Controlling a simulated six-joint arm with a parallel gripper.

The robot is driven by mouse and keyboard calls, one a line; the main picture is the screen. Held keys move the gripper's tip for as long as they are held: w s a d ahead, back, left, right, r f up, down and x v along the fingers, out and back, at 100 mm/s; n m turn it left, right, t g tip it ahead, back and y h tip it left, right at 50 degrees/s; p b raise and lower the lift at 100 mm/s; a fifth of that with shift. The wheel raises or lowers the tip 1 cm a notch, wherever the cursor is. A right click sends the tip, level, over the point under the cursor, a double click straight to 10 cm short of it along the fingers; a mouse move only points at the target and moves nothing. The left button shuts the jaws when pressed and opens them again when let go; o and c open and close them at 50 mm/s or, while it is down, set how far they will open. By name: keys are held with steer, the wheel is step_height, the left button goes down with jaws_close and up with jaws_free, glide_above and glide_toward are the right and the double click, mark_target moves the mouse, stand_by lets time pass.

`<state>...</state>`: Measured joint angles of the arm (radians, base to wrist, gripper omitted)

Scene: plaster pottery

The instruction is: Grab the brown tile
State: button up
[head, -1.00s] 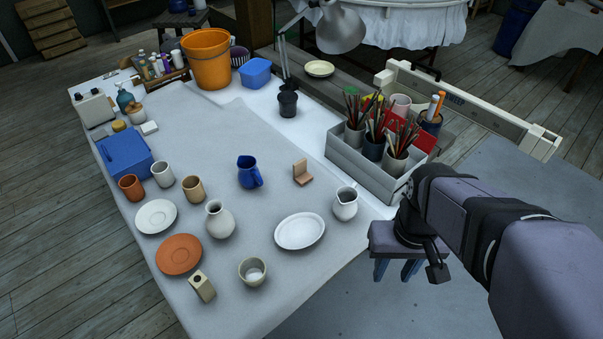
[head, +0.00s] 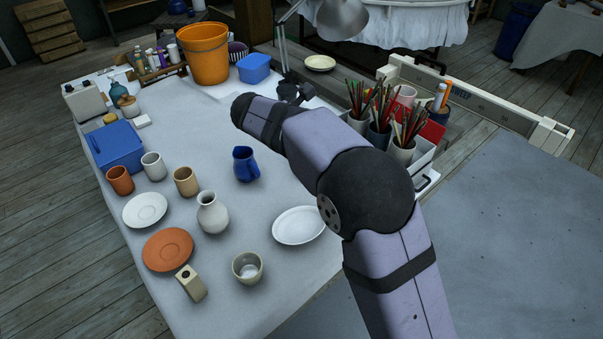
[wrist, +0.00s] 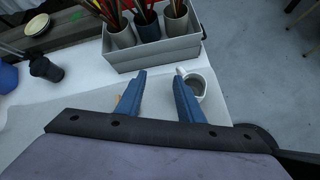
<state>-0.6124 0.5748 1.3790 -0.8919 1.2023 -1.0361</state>
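The brown tile is hidden behind my arm in the head view. In the wrist view, a small tan edge (wrist: 117,102) shows just left of my left finger; it may be part of the tile, but most of it is covered. My gripper (wrist: 159,77) is open, with two blue fingers apart and nothing visible between them but the pale tabletop. In the head view my arm reaches over the right part of the table, and the fingers cannot be made out there.
A white pitcher (wrist: 195,84) stands just right of the right finger. A grey tray (wrist: 152,57) of brush cups lies beyond the fingertips. A black cup (wrist: 45,68) is at left. A blue jug (head: 246,165) and a white oval plate (head: 299,226) stand near my arm.

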steer(key=w+a+n+t+b, duration=0.1)
steer(key=w+a+n+t, duration=0.15)
steer(key=a, duration=0.35)
steer(key=w+a+n+t+b, duration=0.1)
steer(key=a+n+t, duration=0.1)
steer(key=a+n, duration=0.35)
step_height(320, 180, down, 10)
steer(key=f+m, duration=0.1)
steer(key=m, duration=0.1)
steer(key=shift+g, duration=0.25)
steer(key=shift+w+a+r+p+x, duration=0.1)
steer(key=shift+p+x, duration=0.2)
steer(key=shift+x, duration=0.9)
steer(key=shift+w+a+r+p+x, duration=0.1)
steer(key=shift+p+x, duration=0.25)
steer(key=shift+x, duration=0.85)
steer(key=shift+w+a+r+p+x, duration=0.15)
steer(key=shift+p+x, duration=0.15)
steer(key=shift+x, duration=0.9)
steer(key=shift+d, duration=0.1)
jaws_close()
